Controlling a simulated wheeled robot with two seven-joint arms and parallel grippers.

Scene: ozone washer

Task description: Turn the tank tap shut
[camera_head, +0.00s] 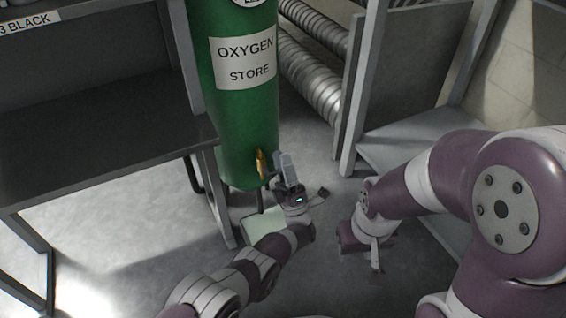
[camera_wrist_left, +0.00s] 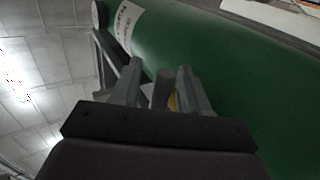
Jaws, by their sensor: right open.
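The green oxygen tank (camera_head: 232,115) stands upright at the back centre, and its curved side fills much of the left wrist view (camera_wrist_left: 225,70). A yellow tap (camera_head: 261,164) is low on its front right side. My left gripper (camera_head: 291,177) is close to the right of the tap. In the left wrist view its two fingers stand apart, with a dark grey post (camera_wrist_left: 163,88) and a bit of yellow (camera_wrist_left: 173,103) showing between them. Whether a finger touches the tap is unclear. My right gripper (camera_head: 367,245) is open and empty, lower right.
A dark shelf unit (camera_head: 95,135) stands left of the tank. Silver ribbed ducts (camera_head: 312,75) run behind it. A grey metal rack (camera_head: 385,85) stands at the right. A pale square (camera_head: 262,225) lies on the floor below the tap. Grey floor is clear at the front.

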